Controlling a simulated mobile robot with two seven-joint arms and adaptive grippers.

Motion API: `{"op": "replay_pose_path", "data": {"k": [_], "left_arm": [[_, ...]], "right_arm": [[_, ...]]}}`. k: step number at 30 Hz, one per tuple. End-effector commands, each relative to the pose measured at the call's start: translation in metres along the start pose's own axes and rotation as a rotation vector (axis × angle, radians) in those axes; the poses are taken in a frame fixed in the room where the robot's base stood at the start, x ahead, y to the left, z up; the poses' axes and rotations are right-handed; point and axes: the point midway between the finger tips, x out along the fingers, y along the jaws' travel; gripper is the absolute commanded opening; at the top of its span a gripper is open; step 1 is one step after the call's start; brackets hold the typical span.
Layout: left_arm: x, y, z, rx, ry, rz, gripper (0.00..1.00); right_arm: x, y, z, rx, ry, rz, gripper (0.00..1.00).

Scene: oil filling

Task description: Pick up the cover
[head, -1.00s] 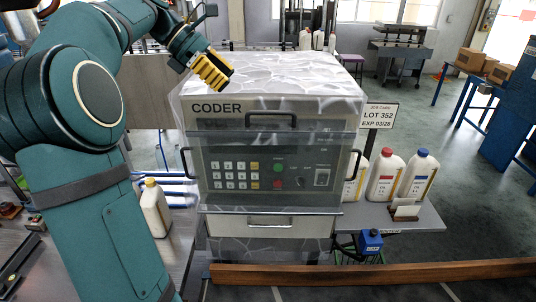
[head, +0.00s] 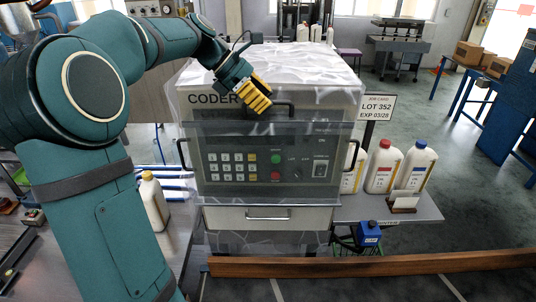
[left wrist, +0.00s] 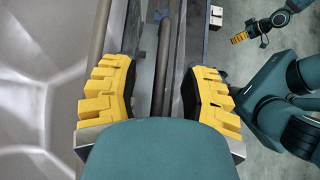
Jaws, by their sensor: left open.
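The clear wrinkled cover (head: 315,68) is draped over the coder machine (head: 222,160), over its top and upper front. It also shows in the left wrist view (left wrist: 35,95) as a pale creased surface on the left. My left gripper (head: 258,98) is open and empty beside the upper front edge of the machine, near the dark front handle (head: 284,103). In the left wrist view its yellow fingers (left wrist: 160,95) stand apart, with dark bars showing between them. Whether they touch the cover I cannot tell. My right gripper (left wrist: 250,38) is small in the left wrist view, its opening unclear.
Jugs with red (head: 384,168) and blue (head: 417,168) caps stand on the side shelf at right, below the lot sign (head: 377,107). Another jug (head: 154,203) stands on the left table. A wooden beam (head: 380,263) runs across the front.

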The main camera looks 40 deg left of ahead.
Motion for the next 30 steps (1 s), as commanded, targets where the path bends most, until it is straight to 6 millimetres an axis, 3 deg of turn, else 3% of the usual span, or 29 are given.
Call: {"op": "replay_pose_path", "data": {"k": [4,12,13,16,17,30], "left_arm": [[0.0148,-0.0004,-0.0008,-0.001,0.0,-0.001,0.45],[0.0168,-0.0001,-0.0007,-0.001,0.0,0.001,0.45],[0.0168,-0.0001,-0.0007,-0.001,0.0,0.001,0.41],[0.0167,-0.0001,-0.0007,-0.001,0.0,0.001,0.06],[0.0167,-0.0001,-0.0007,-0.001,0.0,0.001,0.0],[0.0167,-0.0003,-0.0004,0.0,0.0,0.0,0.0]], "right_arm": [[0.0016,0.0007,0.0002,0.0,0.0,0.0,0.47],[0.0015,0.0006,0.0002,0.0,0.0,0.0,0.47],[0.0015,0.0006,0.0002,0.0,0.0,0.0,0.47],[0.0015,0.0006,0.0002,0.0,0.0,0.0,0.47],[0.0015,0.0006,0.0002,0.0,0.0,0.0,0.47],[0.0016,0.0007,0.0001,0.0,0.0,0.0,0.47]]}}
